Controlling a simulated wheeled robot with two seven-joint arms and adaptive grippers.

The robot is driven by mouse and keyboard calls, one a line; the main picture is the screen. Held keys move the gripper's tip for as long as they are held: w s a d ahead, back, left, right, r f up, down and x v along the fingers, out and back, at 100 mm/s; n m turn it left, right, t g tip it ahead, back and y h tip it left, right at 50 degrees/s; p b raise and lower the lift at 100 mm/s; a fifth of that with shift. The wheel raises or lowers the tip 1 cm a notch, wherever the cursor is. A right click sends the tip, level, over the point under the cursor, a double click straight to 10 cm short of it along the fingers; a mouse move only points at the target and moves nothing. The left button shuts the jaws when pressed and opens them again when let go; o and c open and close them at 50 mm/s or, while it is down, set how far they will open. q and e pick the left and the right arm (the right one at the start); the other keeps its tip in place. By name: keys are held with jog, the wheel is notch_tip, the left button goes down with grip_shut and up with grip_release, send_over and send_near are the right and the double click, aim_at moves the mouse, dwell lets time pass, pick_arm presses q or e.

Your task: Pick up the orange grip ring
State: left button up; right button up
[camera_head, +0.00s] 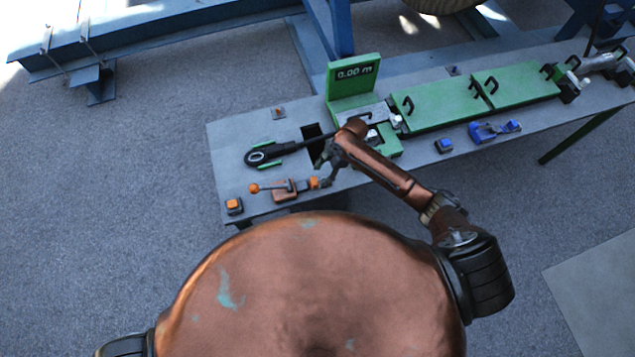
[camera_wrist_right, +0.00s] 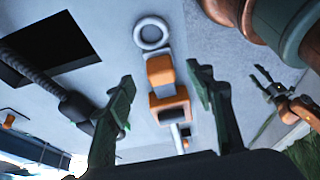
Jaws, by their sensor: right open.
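On the near left part of the bench lies an orange grip piece (camera_head: 313,182), which ends in a pale ring in the wrist view (camera_wrist_right: 152,33). Its orange part (camera_wrist_right: 160,68) adjoins an orange-brown block (camera_head: 285,190). A rod with an orange knob (camera_head: 253,188) extends from the block's other side. My right gripper (camera_head: 328,172) is open beside the orange grip piece. In the wrist view its fingers (camera_wrist_right: 160,84) are apart, with the orange part in the gap between them in the picture. I see no contact. My left gripper (camera_wrist_right: 262,80) shows open there, far from the bench.
A black cable tool with a round end (camera_head: 262,157) lies behind, next to a dark opening (camera_head: 312,132). A green display (camera_head: 353,78) reads 0.00 m. Green covers (camera_head: 435,103), blue parts (camera_head: 490,131) and an orange button box (camera_head: 235,206) also occupy the bench (camera_head: 225,145).

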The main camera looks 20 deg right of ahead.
aim_at(321, 181)
jog(key=x, duration=0.4)
jog(key=shift+a+f+p, duration=0.1)
jog(key=shift+a+p, duration=0.05)
jog(key=shift+p, duration=0.15)
jog(key=shift+c, duration=0.2)
jog(key=shift+w, duration=0.1)
grip_shut()
